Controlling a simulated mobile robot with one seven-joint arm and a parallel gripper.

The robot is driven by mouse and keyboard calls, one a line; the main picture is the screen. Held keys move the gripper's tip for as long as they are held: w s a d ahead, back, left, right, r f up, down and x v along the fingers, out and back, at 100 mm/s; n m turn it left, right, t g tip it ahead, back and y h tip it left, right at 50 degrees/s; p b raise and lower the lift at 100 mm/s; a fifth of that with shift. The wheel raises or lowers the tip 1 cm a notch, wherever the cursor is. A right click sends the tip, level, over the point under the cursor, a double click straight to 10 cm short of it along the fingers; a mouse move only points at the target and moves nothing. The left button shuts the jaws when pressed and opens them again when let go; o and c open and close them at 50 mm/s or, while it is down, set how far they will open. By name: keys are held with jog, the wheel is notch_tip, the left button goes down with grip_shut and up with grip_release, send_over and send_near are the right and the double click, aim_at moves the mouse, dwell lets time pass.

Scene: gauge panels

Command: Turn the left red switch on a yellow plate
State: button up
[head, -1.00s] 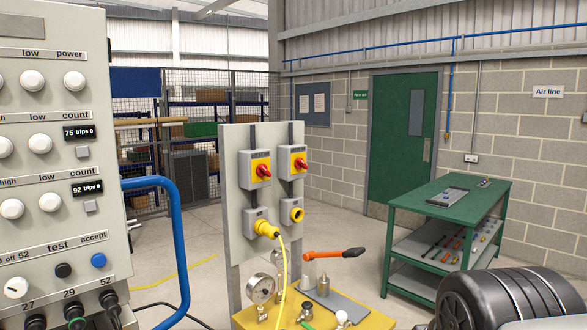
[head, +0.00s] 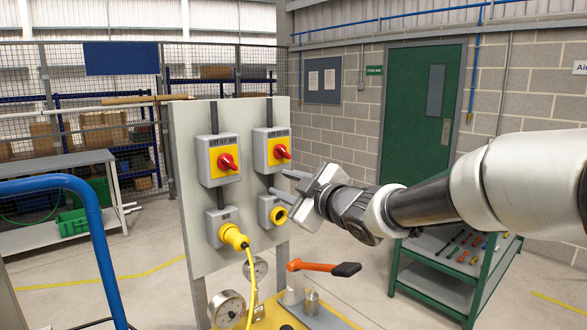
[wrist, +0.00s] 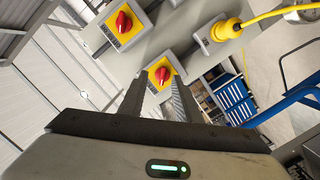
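The left red switch (head: 227,162) is a red knob on a yellow plate in a grey box on the upright grey panel (head: 190,125). A matching right red switch (head: 281,152) sits beside it. My gripper (head: 285,185) reaches in from the right, its fingers pointing toward the panel, below the right switch in the picture. In the wrist view my gripper (wrist: 159,82) is open and empty. The left switch (wrist: 162,74) shows beyond and between its fingertips; whether they touch it cannot be told. The right switch (wrist: 124,21) is farther up in that view.
An orange-handled lever (head: 325,267) and gauges (head: 227,308) stand low in front. A blue rail (head: 88,225) is at left. A green table (head: 460,275) stands behind my arm.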

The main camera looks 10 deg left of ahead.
aim_at(230, 163)
jog(key=w+a, duration=0.3)
jog(key=a, duration=0.2)
jog(key=w+a+r+n+y, duration=0.1)
jog(key=w+a, duration=0.2)
jog(key=a, duration=0.2)
jog(key=w+a+y+p, duration=0.1)
jog(key=w+a, duration=0.2)
jog(key=a, duration=0.2)
jog(key=shift+a+r+g, duration=0.2)
jog(key=shift+a+g, duration=0.1)
jog(key=shift+g, duration=0.1)
grip_shut()
